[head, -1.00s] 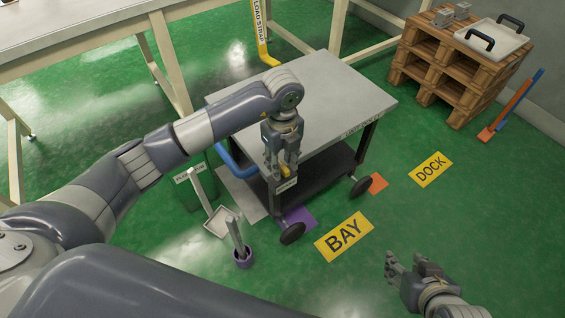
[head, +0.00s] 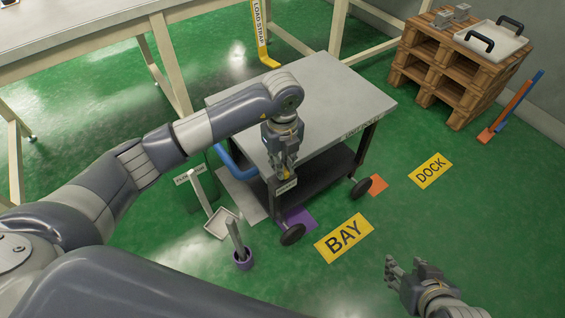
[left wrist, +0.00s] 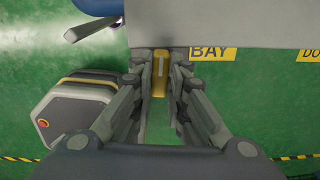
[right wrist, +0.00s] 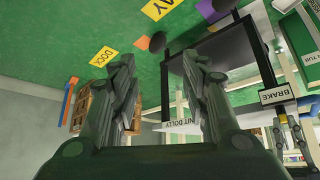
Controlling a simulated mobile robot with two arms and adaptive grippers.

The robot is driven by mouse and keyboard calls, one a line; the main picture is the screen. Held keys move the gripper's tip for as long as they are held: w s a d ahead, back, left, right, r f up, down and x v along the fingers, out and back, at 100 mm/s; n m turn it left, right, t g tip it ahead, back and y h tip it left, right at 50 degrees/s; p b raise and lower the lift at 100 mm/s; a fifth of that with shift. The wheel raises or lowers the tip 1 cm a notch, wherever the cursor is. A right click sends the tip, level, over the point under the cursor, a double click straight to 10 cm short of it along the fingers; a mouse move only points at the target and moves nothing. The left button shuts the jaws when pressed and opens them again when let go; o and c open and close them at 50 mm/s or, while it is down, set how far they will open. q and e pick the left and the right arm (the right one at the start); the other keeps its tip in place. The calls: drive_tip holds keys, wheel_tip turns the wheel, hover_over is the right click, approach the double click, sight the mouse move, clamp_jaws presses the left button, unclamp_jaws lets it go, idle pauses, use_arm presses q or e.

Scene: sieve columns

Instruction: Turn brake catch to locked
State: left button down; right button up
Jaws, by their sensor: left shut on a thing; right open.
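The brake catch (left wrist: 160,65) is a yellow lever with a pale stripe at the near end of the grey-topped dolly (head: 335,95). My left gripper (head: 284,166) reaches down at that end and is shut on the catch, with fingers on both sides in the left wrist view. In the head view the fingers hide most of the catch, so I cannot tell its exact setting. A BRAKE label (right wrist: 279,95) on the dolly shows in the right wrist view. My right gripper (head: 396,268) is open and empty above the floor, right of the BAY sign (head: 344,237).
A dustpan (head: 217,224) and a purple-based holder (head: 242,260) stand left of the dolly. A wooden pallet stack (head: 458,72) with a white tray (head: 492,40) is at the back right. A DOCK sign (head: 431,170) lies on the floor.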

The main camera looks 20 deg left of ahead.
use_arm(q)
drive_tip(key=shift+r+m, duration=0.1)
drive_tip(key=shift+m, duration=4.6)
drive_tip(key=m+b, duration=0.1)
drive_tip(key=m, duration=0.4)
drive_tip(key=shift+m, duration=0.4)
drive_tip(key=shift+m+b, duration=0.3)
drive_tip(key=shift+m, duration=0.7)
use_arm(e)
drive_tip(key=w+a+r+t+y, duration=0.1)
drive_tip(key=w+a+r+t, duration=0.1)
drive_tip(key=w, duration=0.4)
drive_tip(key=shift+r+t, duration=0.9)
drive_tip(key=shift+r, duration=0.25)
